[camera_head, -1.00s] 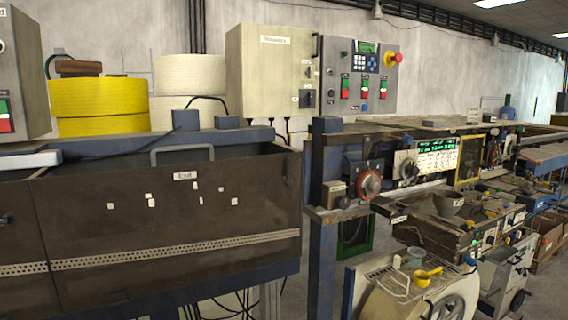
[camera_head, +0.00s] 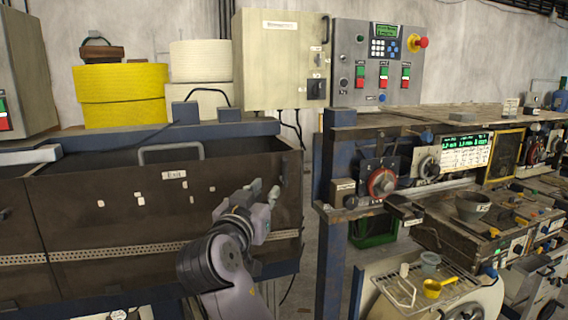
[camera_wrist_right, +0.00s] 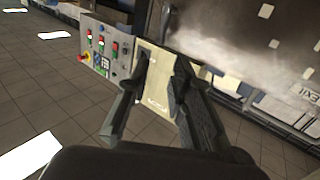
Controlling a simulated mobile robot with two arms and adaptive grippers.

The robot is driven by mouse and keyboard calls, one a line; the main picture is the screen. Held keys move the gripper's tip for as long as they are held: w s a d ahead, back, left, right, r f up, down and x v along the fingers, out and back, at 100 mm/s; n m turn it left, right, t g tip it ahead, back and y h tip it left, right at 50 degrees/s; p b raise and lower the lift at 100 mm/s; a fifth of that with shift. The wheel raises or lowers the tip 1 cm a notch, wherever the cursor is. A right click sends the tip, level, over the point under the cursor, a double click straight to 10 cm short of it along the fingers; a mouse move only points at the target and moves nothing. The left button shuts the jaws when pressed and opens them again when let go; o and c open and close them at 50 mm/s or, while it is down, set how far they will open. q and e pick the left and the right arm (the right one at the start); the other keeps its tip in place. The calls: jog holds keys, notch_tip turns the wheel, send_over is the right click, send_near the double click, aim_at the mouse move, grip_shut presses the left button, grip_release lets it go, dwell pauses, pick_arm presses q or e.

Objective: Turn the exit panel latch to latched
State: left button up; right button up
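The exit panel (camera_head: 90,235) is a wide dark brown panel at the left of the head view, with an "Exit" label (camera_head: 174,174) and a grey handle on its top edge. A small dark fitting at its right edge (camera_head: 284,170) looks like the latch, but its setting is too small to tell. My right gripper (camera_head: 265,190) is in front of the panel's right part, just below and left of that fitting. In the right wrist view its fingers (camera_wrist_right: 162,65) are apart with nothing held. The exit panel also shows there, upper right (camera_wrist_right: 235,28). My left gripper is out of view.
A blue post (camera_head: 330,230) stands right of the panel, with a red dial (camera_head: 382,183) beyond it. A beige cabinet (camera_head: 268,70) and a grey control box (camera_head: 350,60) are above. Yellow and cream rolls stand behind the panel.

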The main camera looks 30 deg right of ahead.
aim_at(284, 166)
jog(key=p+x, duration=0.7)
jog(key=x, duration=0.9)
jog(key=shift+w+r+p, duration=0.1)
jog(key=shift+w+p, duration=0.1)
jog(key=shift+p, duration=0.1)
jog(key=shift+w+d, duration=0.3)
jog(key=shift+d, duration=0.05)
jog(key=shift+c, duration=0.6)
grip_shut()
